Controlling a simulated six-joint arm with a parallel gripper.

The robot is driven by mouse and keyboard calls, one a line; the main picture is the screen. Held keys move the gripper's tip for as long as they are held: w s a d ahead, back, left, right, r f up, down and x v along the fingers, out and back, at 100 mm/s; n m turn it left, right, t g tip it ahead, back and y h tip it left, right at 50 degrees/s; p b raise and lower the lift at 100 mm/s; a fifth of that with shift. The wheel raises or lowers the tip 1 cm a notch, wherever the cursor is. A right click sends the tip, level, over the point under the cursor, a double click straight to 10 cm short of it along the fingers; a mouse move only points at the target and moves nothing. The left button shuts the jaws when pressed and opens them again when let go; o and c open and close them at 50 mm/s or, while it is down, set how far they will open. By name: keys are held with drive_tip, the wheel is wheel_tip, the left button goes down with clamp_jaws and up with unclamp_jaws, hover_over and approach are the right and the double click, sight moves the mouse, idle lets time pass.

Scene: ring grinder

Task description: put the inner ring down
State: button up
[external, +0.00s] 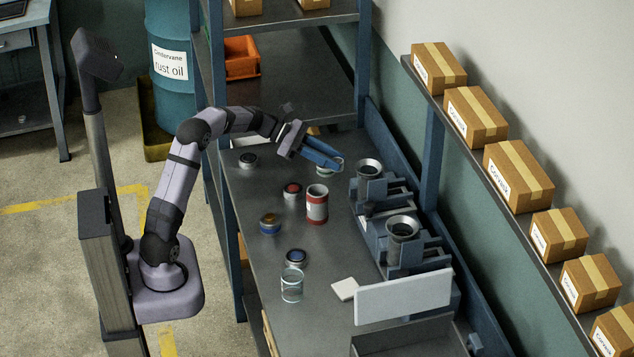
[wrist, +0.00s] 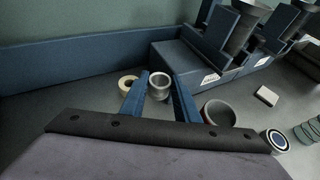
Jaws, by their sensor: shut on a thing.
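The inner ring appears to be a silvery metal ring (wrist: 159,88), seen between the fingertips of my gripper (wrist: 160,78) in the wrist view. In the external view my gripper (external: 336,163) reaches down to the far part of the bench, its blue fingers slanting down to the right. The fingers are shut on the ring. In the external view the fingers partly cover the ring, and I cannot tell whether it touches the bench top.
A tan ring (wrist: 127,81) lies just left of my fingers. Two grinder stations (external: 370,185) (external: 404,245) stand along the bench's right side. A red can (external: 317,204), several small tins and a glass jar (external: 292,285) stand nearer. A blue rail borders the bench.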

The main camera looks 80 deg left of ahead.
drive_tip(key=shift+a+r+p, duration=0.15)
drive_tip(key=shift+r+p, duration=0.3)
drive_tip(key=shift+r, duration=0.05)
drive_tip(key=a+n+y+p, duration=0.1)
drive_tip(key=a+n+y, duration=1.05)
drive_tip(key=a, duration=0.85)
drive_tip(key=shift+m+t, duration=0.4)
drive_tip(key=shift+m, duration=0.15)
drive_tip(key=shift+a+f+b, duration=0.1)
drive_tip(key=shift+f+b, duration=0.4)
drive_tip(key=shift+f, duration=4.85)
drive_tip(key=shift+f, duration=0.2)
drive_tip(key=o, duration=1.1)
drive_tip(key=shift+r+y, duration=0.1)
drive_tip(key=shift+y, duration=0.25)
